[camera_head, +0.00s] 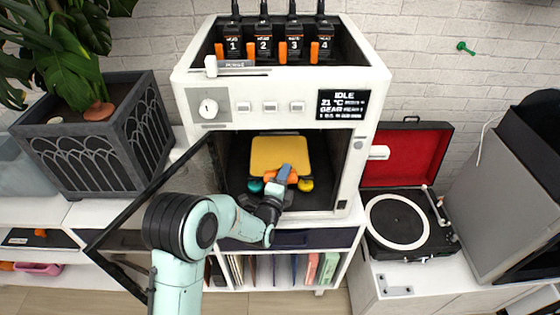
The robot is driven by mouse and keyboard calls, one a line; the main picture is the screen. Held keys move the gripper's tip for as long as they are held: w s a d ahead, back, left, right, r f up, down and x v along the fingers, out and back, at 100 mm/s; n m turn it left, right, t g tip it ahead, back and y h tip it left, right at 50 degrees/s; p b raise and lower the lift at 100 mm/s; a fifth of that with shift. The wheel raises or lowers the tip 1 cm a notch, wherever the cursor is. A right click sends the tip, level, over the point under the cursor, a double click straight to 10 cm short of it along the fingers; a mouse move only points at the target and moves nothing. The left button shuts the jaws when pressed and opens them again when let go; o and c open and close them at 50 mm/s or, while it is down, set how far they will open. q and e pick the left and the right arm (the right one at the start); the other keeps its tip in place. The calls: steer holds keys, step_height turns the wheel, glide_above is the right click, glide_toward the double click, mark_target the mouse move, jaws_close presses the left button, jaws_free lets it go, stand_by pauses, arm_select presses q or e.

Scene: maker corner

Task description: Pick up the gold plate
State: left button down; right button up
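The gold plate (278,150) lies inside the open white printer, a flat yellow-gold sheet with rounded corners. Small orange, teal and yellow (306,185) shapes show at its near edge, partly covered by my gripper. My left arm comes in from below, and its gripper (283,175) reaches through the printer's opening to the plate's near edge. The gripper covers part of that edge. I cannot tell whether it touches the plate or how its fingers stand. My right gripper is not in view.
The white printer (208,140) has walls close around the opening. Its dark-framed door (150,193) stands open at the left, beside my arm. A planter (85,150) stands left. A record player (399,221) and a grey box (505,195) stand right.

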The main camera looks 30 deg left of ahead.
arm_select(q)
steer(key=shift+r, duration=0.15)
step_height(320, 180, up, 10)
steer(key=shift+f+p, duration=0.1)
steer(key=shift+p, duration=0.45)
